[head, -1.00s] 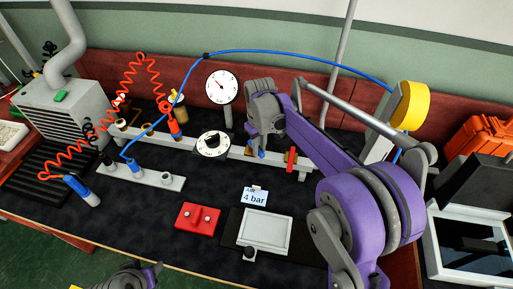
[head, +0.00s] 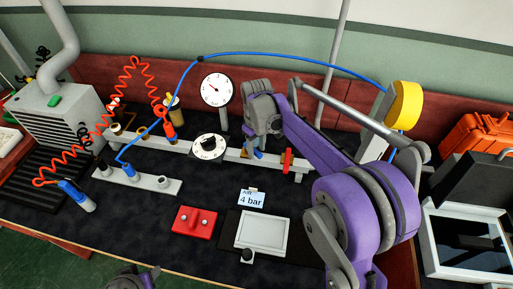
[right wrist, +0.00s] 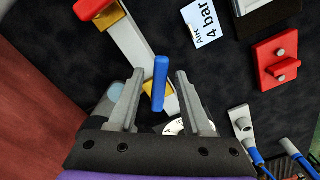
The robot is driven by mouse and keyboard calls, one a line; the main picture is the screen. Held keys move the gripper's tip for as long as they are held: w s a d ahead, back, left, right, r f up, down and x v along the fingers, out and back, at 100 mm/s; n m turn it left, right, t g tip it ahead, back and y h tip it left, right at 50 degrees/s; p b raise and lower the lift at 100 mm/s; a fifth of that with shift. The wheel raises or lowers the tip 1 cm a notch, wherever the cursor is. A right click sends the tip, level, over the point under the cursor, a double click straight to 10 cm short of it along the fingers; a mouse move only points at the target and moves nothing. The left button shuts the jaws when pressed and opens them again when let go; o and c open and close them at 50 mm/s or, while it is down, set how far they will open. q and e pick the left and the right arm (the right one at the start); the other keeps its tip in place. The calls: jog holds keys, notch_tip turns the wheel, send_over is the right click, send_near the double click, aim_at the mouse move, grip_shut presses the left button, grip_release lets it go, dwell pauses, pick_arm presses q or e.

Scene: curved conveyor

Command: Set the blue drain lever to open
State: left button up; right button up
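The blue drain lever (right wrist: 160,82) stands between the two fingers of my right gripper (right wrist: 159,76) in the right wrist view, with a visible gap on each side. In the head view the blue lever (head: 258,153) shows just below my right gripper (head: 251,146), on the grey rail near its right end. My right gripper is open and points down over the lever. The lever's base is partly hidden by the gripper. My left gripper (head: 136,278) shows only in part at the bottom edge of the head view, away from the rail; its fingers are not clear.
A red lever (head: 287,161) stands on the rail just right of the blue one. A dial knob (head: 208,147) and a round gauge (head: 216,89) are to the left. A card reading "4 bar" (head: 251,198), a red block (head: 195,220) and a grey tray (head: 263,232) lie in front.

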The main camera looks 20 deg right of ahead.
aim_at(257, 153)
jog(key=shift+r, duration=0.1)
notch_tip(257, 153, up, 11)
jog(key=shift+f+p, duration=0.2)
jog(key=shift+p, duration=0.2)
dwell(0.5)
jog(key=shift+s, duration=0.1)
jog(key=s+a+f+m+t, duration=0.1)
jog(key=s+f, duration=0.1)
jog(key=s, duration=0.6)
jog(key=s+a+f+m+t+p, duration=0.1)
jog(key=s+f+m+t, duration=0.1)
jog(key=s, duration=0.6)
jog(key=s+a+f+m+t+p, duration=0.1)
jog(key=s+f, duration=0.3)
jog(key=s, duration=0.4)
jog(key=shift+s+a+t, duration=0.15)
jog(key=shift+a+t, duration=0.15)
jog(key=shift+t, duration=0.4)
